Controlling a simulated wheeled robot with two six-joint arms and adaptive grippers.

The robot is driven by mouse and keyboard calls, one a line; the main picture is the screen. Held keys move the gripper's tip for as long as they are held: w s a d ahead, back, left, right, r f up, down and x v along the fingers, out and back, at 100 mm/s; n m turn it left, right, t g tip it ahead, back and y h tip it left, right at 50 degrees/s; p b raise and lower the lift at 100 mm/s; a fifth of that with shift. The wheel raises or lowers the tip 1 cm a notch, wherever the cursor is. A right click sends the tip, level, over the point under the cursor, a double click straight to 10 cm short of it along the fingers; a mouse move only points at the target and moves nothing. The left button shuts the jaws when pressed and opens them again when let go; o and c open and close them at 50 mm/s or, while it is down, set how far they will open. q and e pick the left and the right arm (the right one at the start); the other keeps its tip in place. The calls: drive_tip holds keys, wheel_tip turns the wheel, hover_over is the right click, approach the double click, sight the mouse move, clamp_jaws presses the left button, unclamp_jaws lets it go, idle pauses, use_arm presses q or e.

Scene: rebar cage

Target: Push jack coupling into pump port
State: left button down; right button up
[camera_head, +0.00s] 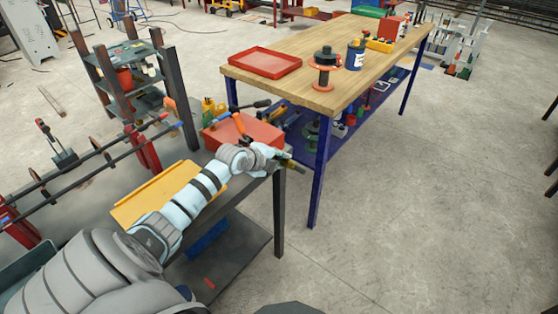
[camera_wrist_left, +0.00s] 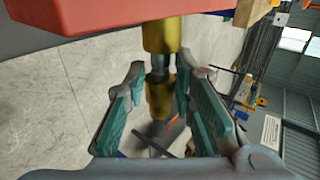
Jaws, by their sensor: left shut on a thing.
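The red pump (camera_head: 243,133) sits on the dark bench at centre left. In the left wrist view its red body (camera_wrist_left: 85,14) fills the top left, with a brass port (camera_wrist_left: 161,36) at its side. The brass jack coupling (camera_wrist_left: 160,98) is below the port and roughly in line with it. A grey metal section shows between the two brass parts; I cannot tell how deep it sits in the port. My left gripper (camera_head: 284,158) is beside the pump, its teal-padded fingers shut on the coupling. My right gripper is not in view.
A yellow-orange tray (camera_head: 155,196) lies on the dark bench (camera_head: 236,194) under my left arm. A wooden-topped table (camera_head: 300,85) with a red tray (camera_head: 264,63) and a spool (camera_head: 324,70) stands close behind. Open concrete floor lies to the right.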

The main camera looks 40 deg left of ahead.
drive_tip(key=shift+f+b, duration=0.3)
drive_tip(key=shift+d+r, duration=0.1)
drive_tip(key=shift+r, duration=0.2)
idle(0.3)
